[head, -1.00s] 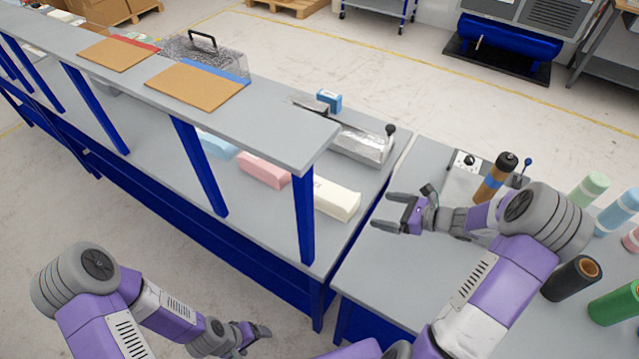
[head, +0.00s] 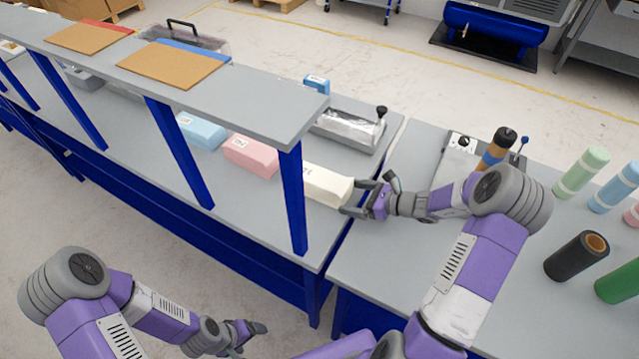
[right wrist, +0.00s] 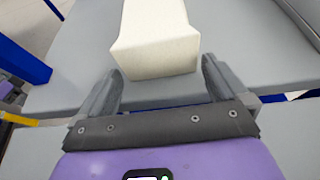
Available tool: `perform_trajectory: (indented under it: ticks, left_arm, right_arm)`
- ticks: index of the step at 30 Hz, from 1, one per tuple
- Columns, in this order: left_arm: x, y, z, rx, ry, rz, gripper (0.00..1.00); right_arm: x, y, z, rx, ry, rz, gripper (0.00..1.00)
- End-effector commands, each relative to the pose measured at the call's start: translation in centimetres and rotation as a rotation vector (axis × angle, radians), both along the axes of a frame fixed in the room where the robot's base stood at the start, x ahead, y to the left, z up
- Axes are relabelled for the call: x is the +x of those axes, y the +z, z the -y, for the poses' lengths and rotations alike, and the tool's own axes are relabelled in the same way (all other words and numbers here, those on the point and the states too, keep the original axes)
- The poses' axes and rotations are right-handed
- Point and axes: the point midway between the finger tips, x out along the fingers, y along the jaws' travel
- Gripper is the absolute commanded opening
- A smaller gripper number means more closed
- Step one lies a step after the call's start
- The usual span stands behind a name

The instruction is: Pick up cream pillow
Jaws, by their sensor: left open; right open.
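The cream pillow (head: 325,186) is a long block lying on the grey table under the raised shelf, its right end toward my right gripper. My right gripper (head: 352,197) is open at that end. In the right wrist view the cream pillow (right wrist: 155,45) lies just ahead, its near end at the mouth of the open fingers (right wrist: 158,85); I cannot tell whether they touch it. My left gripper (head: 258,338) is open and empty, low at the front, away from the tables.
A pink block (head: 250,156) and a light blue block (head: 201,131) lie left of the cream pillow. A blue shelf post (head: 293,200) stands in front of it. A metal sealer (head: 347,130) sits behind.

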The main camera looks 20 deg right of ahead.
Motion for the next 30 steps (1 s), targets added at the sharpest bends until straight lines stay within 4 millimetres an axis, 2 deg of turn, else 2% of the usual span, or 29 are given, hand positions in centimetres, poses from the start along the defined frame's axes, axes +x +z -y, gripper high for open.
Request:
perform_trajectory:
  ticks: [9,16,25,30]
  left_arm:
    - [0.0,-0.1,0.0,0.000,0.000,0.000,0.82]
    - [0.0,-0.1,0.0,0.000,0.000,0.000,0.82]
    - [0.0,0.0,0.0,0.000,0.000,0.000,0.82]
    - [0.0,0.2,0.0,0.000,0.000,0.000,0.82]
  right_arm:
    - [0.4,-0.2,-0.4,-0.001,0.000,0.001,0.98]
    - [0.4,-0.2,-0.4,-0.001,0.000,0.001,0.64]
    - [0.4,0.0,-0.4,-0.002,0.000,0.001,0.64]
    - [0.4,1.2,-0.4,-0.002,0.001,0.002,0.64]
